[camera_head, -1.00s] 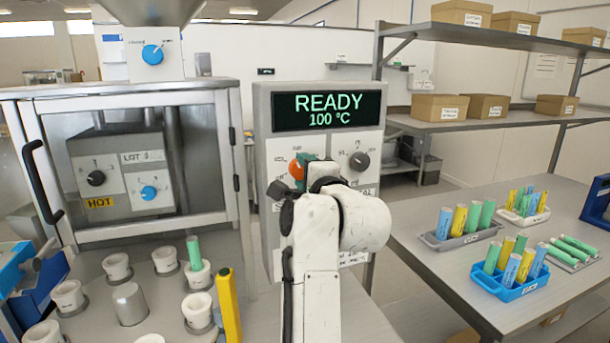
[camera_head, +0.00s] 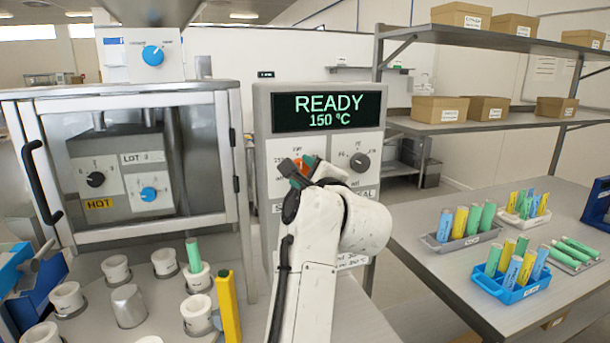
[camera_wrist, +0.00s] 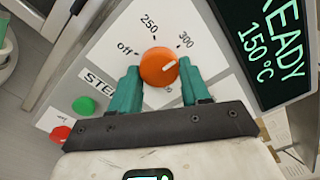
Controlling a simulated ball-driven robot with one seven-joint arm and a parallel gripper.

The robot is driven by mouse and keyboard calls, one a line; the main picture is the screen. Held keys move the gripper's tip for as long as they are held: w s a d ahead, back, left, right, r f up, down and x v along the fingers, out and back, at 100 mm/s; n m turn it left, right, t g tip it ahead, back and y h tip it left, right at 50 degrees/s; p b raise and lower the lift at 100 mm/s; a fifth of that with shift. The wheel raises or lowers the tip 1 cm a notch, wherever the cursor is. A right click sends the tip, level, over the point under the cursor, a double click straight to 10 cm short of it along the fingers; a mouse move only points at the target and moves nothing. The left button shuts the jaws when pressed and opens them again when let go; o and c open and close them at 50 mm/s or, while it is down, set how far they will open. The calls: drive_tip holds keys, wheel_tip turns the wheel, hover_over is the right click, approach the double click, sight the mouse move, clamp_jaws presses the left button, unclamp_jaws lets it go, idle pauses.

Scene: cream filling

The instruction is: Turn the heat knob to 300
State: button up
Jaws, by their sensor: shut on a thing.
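The orange heat knob (camera_wrist: 157,68) is on the white control panel, between the two green fingers of my gripper (camera_wrist: 159,66). My gripper is shut on it. The knob's white mark points right and slightly up in the wrist view, toward the right finger and below the printed 300 (camera_wrist: 186,40). The labels 250 and off lie above and left of the knob; another label below it is mostly hidden. In the head view my gripper (camera_head: 298,169) covers most of the knob (camera_head: 304,165). The display (camera_head: 329,111) reads READY and 150 °C.
A dark knob (camera_head: 359,162) sits right of the heat knob on the same panel. A green button (camera_wrist: 85,104) and a red button (camera_wrist: 61,133) lie at the wrist view's lower left. A glass-doored cabinet (camera_head: 226,150) stands left. A table (camera_head: 420,205) with tube racks is right.

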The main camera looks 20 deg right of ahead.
drive_tip(key=shift+f, duration=0.15)
drive_tip(key=o, duration=1)
drive_tip(key=s+b, duration=0.2)
drive_tip(key=s, duration=0.8)
drive_tip(key=shift+s, duration=0.4)
